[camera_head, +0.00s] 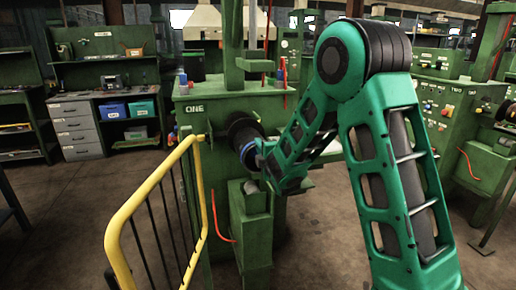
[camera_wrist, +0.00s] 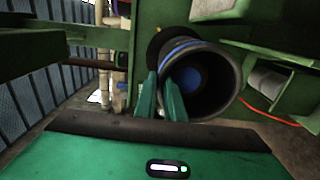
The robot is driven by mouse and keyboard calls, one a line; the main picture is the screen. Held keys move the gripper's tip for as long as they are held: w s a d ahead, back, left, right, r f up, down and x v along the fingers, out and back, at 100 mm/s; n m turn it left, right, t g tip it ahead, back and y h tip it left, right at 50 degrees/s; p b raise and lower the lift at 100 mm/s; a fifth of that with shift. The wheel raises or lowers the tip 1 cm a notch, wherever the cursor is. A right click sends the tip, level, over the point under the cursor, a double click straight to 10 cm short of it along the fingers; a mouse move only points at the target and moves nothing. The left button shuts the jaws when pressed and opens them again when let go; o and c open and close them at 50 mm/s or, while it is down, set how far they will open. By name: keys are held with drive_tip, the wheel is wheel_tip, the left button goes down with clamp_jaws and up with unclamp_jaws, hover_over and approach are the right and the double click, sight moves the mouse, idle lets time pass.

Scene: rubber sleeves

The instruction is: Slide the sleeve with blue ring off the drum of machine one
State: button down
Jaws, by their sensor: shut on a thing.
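The black sleeve with the blue ring (camera_wrist: 236,95) shows in the wrist view with its open end facing me. A blue band runs along its upper edge, and a blue round face shows deep inside it. In the head view the sleeve (camera_head: 245,140) sticks out from the front of machine one (camera_head: 215,125), which is marked "ONE". My gripper (camera_wrist: 162,98) is shut on the sleeve's left wall, one finger outside and one inside the opening. In the head view my arm hides the fingertips. How far the sleeve sits over the drum I cannot tell.
A yellow guard rail (camera_head: 150,190) stands left of machine one. Machine two (camera_head: 445,100) is at the right, behind my arm.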

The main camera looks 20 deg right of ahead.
drive_tip(key=shift+s+d+f, duration=0.1)
drive_tip(key=shift+s+f, duration=0.1)
drive_tip(key=shift+s, duration=0.45)
drive_tip(key=shift+s+f, duration=0.15)
drive_tip(key=shift+s, duration=0.45)
drive_tip(key=c, duration=1.8)
unclamp_jaws()
drive_tip(key=shift+r, duration=0.1)
drive_tip(key=shift+o, duration=0.2)
drive_tip(key=shift+r, duration=0.1)
drive_tip(key=s, duration=1)
drive_tip(key=shift+s, duration=0.4)
